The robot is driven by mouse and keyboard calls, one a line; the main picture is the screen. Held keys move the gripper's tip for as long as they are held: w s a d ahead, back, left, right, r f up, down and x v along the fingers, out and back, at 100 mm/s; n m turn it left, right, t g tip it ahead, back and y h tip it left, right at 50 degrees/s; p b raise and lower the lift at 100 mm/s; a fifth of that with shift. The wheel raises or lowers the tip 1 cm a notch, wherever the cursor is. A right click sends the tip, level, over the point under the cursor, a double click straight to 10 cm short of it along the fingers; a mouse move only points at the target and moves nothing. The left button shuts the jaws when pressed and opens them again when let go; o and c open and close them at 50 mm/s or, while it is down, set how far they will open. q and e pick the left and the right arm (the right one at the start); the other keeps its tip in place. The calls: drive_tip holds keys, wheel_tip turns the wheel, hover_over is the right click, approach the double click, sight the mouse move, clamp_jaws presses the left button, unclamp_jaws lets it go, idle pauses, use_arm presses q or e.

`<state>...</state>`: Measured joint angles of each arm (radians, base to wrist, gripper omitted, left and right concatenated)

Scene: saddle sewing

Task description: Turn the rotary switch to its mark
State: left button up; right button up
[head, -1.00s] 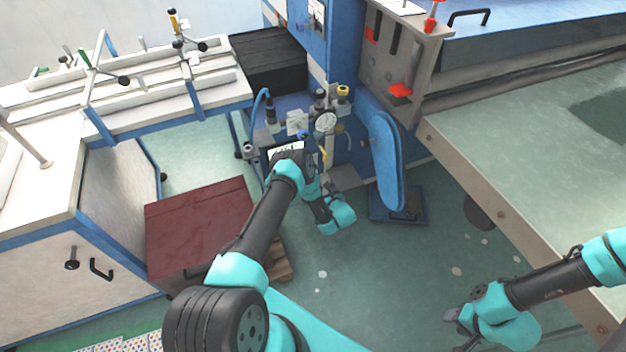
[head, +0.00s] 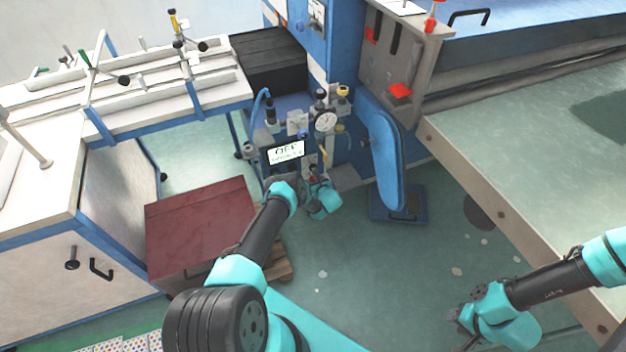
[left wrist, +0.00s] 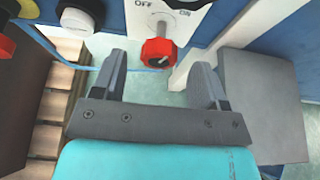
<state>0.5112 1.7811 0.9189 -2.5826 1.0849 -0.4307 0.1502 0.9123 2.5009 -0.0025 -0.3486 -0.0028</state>
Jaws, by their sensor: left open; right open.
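The rotary switch is a red knob (left wrist: 158,52) on a white plate (left wrist: 150,18) in the left wrist view, with "OFF" printed to its left and "ON" to its right. A narrow part of the switch points up between the labels. My left gripper (left wrist: 160,80) is open, its fingers on either side of and short of the knob, apparently not touching it. My right gripper (head: 460,318) is open and empty at the lower right, far from the switch.
A round gauge (head: 325,121) and yellow-topped fittings sit above the switch area. A blue padded panel (head: 384,155) stands to its right. A dark red-topped box (head: 200,225) is left of my left arm. A long green-topped table (head: 500,150) fills the right.

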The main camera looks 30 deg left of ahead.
sight(314, 180)
use_arm(q)
drive_tip(key=shift+x, duration=1.95)
drive_tip(key=shift+c, duration=0.3)
drive_tip(key=c, duration=0.9)
drive_tip(key=shift+o, duration=0.2)
drive_tip(key=shift+a+n+t+h, duration=0.1)
drive_tip(key=shift+n+t+h, duration=0.4)
drive_tip(key=shift+n+t, duration=1)
drive_tip(key=shift+n+g, duration=0.3)
drive_tip(key=shift+n, duration=0.1)
